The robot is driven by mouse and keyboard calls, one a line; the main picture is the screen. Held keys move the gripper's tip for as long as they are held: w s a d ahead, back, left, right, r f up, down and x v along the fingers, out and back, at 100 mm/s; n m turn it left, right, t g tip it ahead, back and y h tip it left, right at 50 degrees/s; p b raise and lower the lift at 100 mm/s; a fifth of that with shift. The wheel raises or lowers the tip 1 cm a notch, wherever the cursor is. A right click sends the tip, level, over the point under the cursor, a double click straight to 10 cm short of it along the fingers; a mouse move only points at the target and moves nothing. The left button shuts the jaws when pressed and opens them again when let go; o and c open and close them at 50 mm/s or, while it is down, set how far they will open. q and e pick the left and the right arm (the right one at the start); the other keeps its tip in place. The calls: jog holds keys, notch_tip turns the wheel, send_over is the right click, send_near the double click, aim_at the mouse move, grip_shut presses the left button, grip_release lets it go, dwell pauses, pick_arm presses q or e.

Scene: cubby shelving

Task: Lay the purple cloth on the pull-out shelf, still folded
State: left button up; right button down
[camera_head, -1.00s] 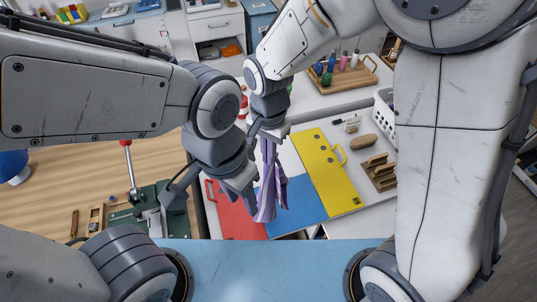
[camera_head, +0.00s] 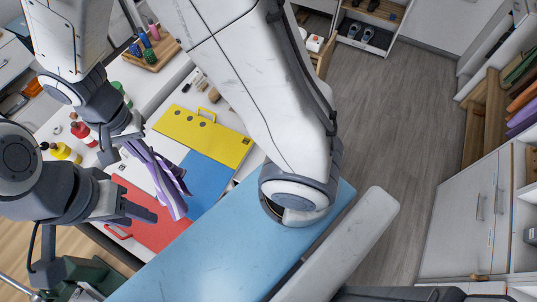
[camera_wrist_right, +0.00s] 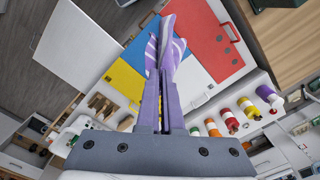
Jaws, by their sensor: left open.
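The purple cloth (camera_head: 160,180), striped with white, hangs in loose folds from my right gripper (camera_head: 122,142). In the right wrist view the cloth (camera_wrist_right: 167,45) extends from between the closed fingers (camera_wrist_right: 160,112). My left gripper (camera_head: 140,211) is open, close below and beside the hanging cloth; I cannot tell whether it touches. At the right edge, brown wooden shelf parts (camera_head: 484,125) stand out from white cubby shelving (camera_head: 470,205). I cannot tell for sure whether these are the pull-out shelf.
Red (camera_head: 150,222), blue (camera_head: 205,182) and yellow (camera_head: 205,135) boards lie on a white worktop beneath the grippers. Several bottles (camera_head: 85,135) stand at left. Folded coloured textiles (camera_head: 525,100) sit in the right cubbies. Grey floor (camera_head: 405,140) lies open between worktop and cubbies.

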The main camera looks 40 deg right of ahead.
jog(key=s+d, duration=0.2)
jog(key=d, duration=1.1)
jog(key=s+d+f+b, duration=0.1)
jog(key=s+d, duration=0.2)
jog(key=d, duration=1.1)
jog(key=s+d+f, duration=0.1)
jog(key=s+d, duration=0.2)
jog(key=d, duration=1)
jog(key=shift+s+d+f, duration=0.2)
jog(key=shift+s+d, duration=0.05)
jog(key=shift+d, duration=0.1)
jog(key=w+d+f+n, duration=0.2)
jog(key=w+d+n, duration=0.6)
jog(key=w+d, duration=0.8)
jog(key=s+a+f, duration=0.9)
jog(key=s+f, duration=0.1)
jog(key=f, duration=0.2)
jog(key=s+a+f, duration=0.9)
jog(key=a+f, duration=0.1)
jog(key=f, duration=0.2)
jog(key=s+a+f, duration=0.9)
jog(key=s+f, duration=0.1)
jog(key=f, duration=0.2)
jog(key=shift+s+a+f, duration=0.2)
jog(key=shift+s+f, duration=0.1)
jog(key=shift+s, duration=0.05)
